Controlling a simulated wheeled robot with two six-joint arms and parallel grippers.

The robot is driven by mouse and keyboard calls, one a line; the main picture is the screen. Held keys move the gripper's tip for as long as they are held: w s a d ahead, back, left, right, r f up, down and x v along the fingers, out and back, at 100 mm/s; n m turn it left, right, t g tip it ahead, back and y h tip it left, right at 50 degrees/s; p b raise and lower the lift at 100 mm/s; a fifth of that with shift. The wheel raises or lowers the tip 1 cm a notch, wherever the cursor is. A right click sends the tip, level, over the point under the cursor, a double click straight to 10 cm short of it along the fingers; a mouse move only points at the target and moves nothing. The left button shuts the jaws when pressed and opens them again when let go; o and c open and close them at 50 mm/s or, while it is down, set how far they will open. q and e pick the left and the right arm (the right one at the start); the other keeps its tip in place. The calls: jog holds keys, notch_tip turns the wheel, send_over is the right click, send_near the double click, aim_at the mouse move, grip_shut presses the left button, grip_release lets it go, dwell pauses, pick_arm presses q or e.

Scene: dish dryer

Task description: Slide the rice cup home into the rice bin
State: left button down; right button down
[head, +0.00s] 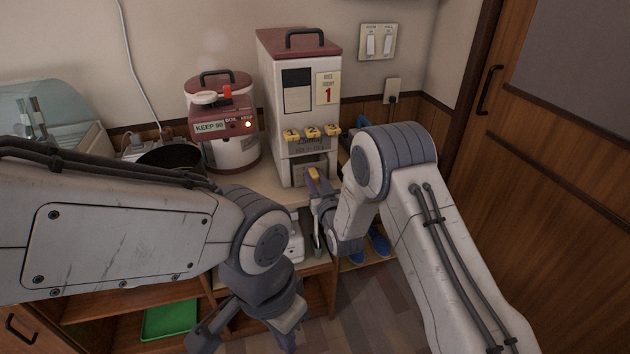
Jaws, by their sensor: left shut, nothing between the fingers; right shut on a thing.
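The rice bin (268,92) is a tall white box with a dark red lid, standing on the counter against the back wall. It has yellow levers across its front and a recessed opening low down. My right gripper (316,186) is in front of that opening, shut on what looks like the rice cup, of which a yellow part (314,173) shows. The cup's body is small and mostly hidden, so I cannot tell how deep it sits in the opening. My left gripper (284,338) hangs low at the bottom of the view, shut and empty, apart from the bin.
A red and white rice cooker (233,154) stands left of the bin, beside a dark pan (170,158). A pale green dish dryer (48,108) is at far left. A green tray (168,320) lies on the lower shelf. A wooden door (550,190) closes the right side.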

jog(key=shift+w+a, duration=0.1)
jog(key=shift+w, duration=0.3)
jog(key=c, duration=0.6)
grip_release()
